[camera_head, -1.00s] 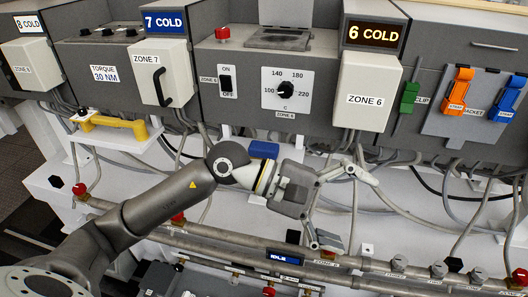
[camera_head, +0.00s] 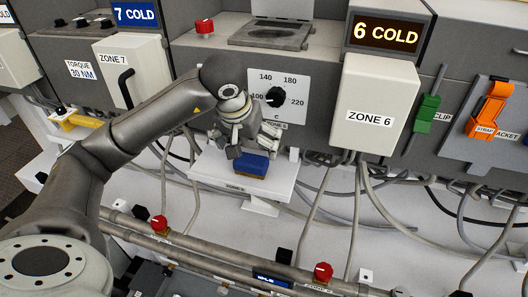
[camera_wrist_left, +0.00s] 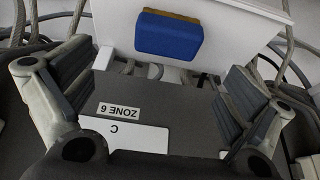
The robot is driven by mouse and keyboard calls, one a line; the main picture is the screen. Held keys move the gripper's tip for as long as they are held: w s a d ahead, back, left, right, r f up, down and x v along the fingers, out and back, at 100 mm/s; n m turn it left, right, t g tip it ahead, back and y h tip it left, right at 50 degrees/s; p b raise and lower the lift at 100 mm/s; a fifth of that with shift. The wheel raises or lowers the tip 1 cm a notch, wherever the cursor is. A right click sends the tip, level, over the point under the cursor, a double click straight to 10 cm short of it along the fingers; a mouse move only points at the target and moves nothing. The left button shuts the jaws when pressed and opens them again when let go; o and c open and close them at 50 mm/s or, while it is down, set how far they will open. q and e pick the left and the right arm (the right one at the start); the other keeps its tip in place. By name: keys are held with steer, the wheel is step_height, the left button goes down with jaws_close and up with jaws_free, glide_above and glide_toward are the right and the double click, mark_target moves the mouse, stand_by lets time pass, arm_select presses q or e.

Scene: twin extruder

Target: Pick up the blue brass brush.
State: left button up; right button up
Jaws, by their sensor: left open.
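The blue brass brush (camera_head: 250,164) is a blue block with a brown-gold layer along its lower side, on a small white shelf (camera_head: 215,172) below the dial panel. In the left wrist view the brush (camera_wrist_left: 168,36) is at the top centre, beyond the fingers and apart from them. My left gripper (camera_head: 251,147) is just above and behind the brush in the head view. In the left wrist view my left gripper (camera_wrist_left: 155,88) has its fingers spread wide, with nothing between them. My right gripper is not in view.
The ZONE 6 box (camera_head: 378,105) juts out right of the shelf. The temperature dial (camera_head: 275,96) is close behind the gripper. Grey cables hang around the shelf. Pipes with red knobs (camera_head: 323,271) run below. A green clip (camera_head: 427,108) and orange strap (camera_head: 490,108) hang at the right.

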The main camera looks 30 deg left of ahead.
mark_target(250, 160)
arm_select(q)
steer(key=shift+w+a+f, duration=0.25)
steer(key=shift+w+f, duration=0.15)
steer(key=shift+w, duration=0.1)
steer(key=f, duration=0.2)
steer(key=f+p, duration=0.1)
steer(key=shift+w+a+f, duration=0.15)
steer(key=shift+w+f, duration=0.1)
steer(key=shift+f, duration=0.05)
steer(key=shift+w+f, duration=0.15)
steer(key=shift+f, duration=0.1)
steer(key=shift+w+a+f, duration=0.1)
steer(key=shift+f, duration=0.1)
steer(key=x, duration=0.1)
steer(key=p+x, duration=0.2)
steer(key=shift+a+f, duration=0.2)
steer(key=shift+f, duration=0.2)
steer(key=shift+w+f, duration=0.1)
steer(key=shift+f, duration=0.3)
steer(key=c, duration=1)
steer(key=shift+c, duration=0.2)
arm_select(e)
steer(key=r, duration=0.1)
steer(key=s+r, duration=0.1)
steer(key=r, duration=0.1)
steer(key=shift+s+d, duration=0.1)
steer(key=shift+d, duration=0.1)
arm_select(q)
steer(key=shift+r, duration=0.1)
